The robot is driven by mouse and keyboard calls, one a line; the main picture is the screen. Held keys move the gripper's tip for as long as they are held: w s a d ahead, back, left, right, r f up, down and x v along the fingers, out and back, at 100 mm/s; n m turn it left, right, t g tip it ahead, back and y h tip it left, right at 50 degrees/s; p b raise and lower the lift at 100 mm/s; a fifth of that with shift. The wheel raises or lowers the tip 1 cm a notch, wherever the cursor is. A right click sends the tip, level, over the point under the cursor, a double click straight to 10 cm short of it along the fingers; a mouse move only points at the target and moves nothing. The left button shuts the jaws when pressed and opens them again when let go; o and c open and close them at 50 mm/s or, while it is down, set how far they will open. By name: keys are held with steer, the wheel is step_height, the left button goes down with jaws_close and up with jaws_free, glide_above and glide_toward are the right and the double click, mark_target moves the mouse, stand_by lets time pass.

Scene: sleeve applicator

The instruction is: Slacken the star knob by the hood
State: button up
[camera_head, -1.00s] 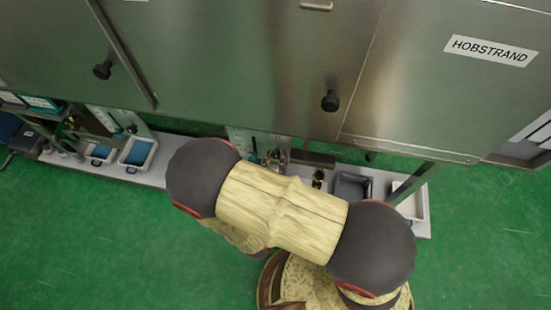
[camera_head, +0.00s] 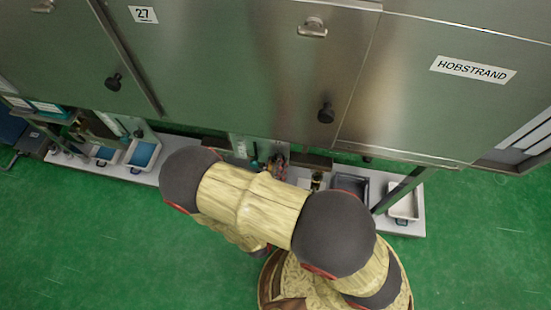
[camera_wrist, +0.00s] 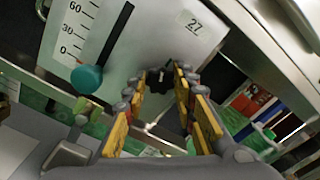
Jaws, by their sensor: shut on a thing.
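In the wrist view, the black star knob (camera_wrist: 160,80) sits on a pale plate (camera_wrist: 125,65), at the far end of my yellow-padded fingers. My gripper (camera_wrist: 160,76) is shut on it, with one fingertip on each side. The fingers hide part of the knob, and its lobes are dark and hard to make out. In the head view, the steel hood (camera_head: 240,70) fills the upper part. My arm covers much of the bench below it, and I cannot make out the gripper clearly there.
The plate carries a slot, a 0-to-60 scale and a teal ball knob (camera_wrist: 87,78), left of my fingers. Red and blue items (camera_wrist: 262,105) lie to the right. Trays, such as the white tray (camera_head: 404,205), stand on the bench below the hood. Green floor is open in front.

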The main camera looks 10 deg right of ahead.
steer(key=shift+f+n+p, duration=0.15)
steer(key=shift+n+p, duration=5.6)
steer(key=shift+n, duration=9.75)
steer(key=o, duration=1)
steer(key=shift+o, duration=0.8)
